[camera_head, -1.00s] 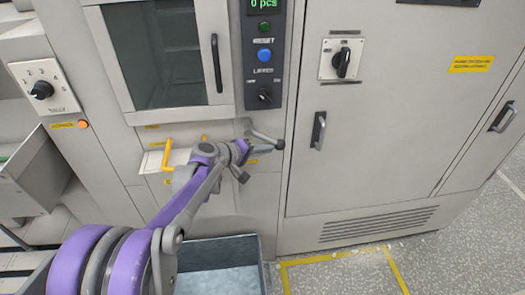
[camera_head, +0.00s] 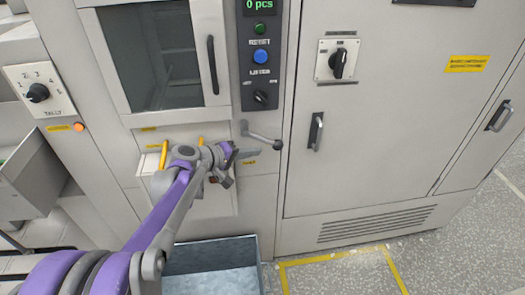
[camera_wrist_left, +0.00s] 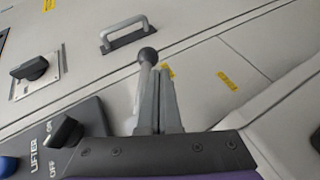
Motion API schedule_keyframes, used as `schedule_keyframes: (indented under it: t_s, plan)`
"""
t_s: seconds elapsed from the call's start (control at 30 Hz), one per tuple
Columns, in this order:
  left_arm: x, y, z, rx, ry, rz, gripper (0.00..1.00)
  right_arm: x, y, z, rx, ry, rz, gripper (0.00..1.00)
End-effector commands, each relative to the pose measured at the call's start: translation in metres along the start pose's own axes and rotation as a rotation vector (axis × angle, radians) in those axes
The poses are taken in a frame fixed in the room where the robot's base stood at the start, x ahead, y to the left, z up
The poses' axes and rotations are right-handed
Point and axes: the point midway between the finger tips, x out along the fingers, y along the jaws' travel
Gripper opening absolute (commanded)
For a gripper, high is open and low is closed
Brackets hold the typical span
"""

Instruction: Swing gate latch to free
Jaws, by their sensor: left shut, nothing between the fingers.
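The latch lever (camera_head: 262,136) is a grey arm with a dark ball knob at its right end, on the machine front below the lifter panel. It slopes down to the right. In the left wrist view its ball knob (camera_wrist_left: 148,56) shows just beyond my fingertips, and part of the lever is hidden behind them. My left gripper (camera_head: 256,153) is shut and empty, just below the lever in the head view. It also shows in the left wrist view (camera_wrist_left: 160,72). I cannot tell whether it touches the lever. My right gripper is not in view.
A control panel (camera_head: 247,82) with buttons and a lifter switch is above the lever. A windowed door (camera_head: 213,107) is at upper left, with yellow handles (camera_head: 164,154) below it. A cabinet door handle (camera_head: 316,131) is to the right. An open grey bin (camera_head: 256,262) is below.

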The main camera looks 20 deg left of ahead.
Motion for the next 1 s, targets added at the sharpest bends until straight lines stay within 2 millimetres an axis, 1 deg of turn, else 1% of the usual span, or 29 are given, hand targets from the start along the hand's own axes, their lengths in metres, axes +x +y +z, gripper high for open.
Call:
schedule_keyframes:
  t_s: [0.03, 0.1, 0.2, 0.33, 0.5, 0.93, 1.0]
  plan:
    - [-0.012, 0.000, -0.001, -0.002, 0.005, -0.001, 0.00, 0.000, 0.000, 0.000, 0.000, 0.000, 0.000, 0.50]
    - [-0.026, 0.000, -0.002, -0.003, 0.006, 0.000, 0.00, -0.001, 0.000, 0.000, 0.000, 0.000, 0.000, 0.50]
    - [-0.043, 0.000, -0.001, -0.002, 0.006, 0.001, 0.00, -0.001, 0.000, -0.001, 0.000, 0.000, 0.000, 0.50]
    - [-0.056, 0.000, -0.001, -0.002, 0.005, 0.001, 0.00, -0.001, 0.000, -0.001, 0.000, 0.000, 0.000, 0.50]
    - [-0.061, 0.000, -0.001, -0.001, 0.003, 0.002, 0.00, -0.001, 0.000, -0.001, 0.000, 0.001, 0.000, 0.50]
    - [-0.061, 0.000, -0.001, -0.001, 0.003, 0.002, 0.00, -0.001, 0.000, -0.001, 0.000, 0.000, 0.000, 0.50]
    - [-0.060, 0.000, 0.003, 0.003, -0.002, -0.004, 0.00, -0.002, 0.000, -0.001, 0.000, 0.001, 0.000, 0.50]
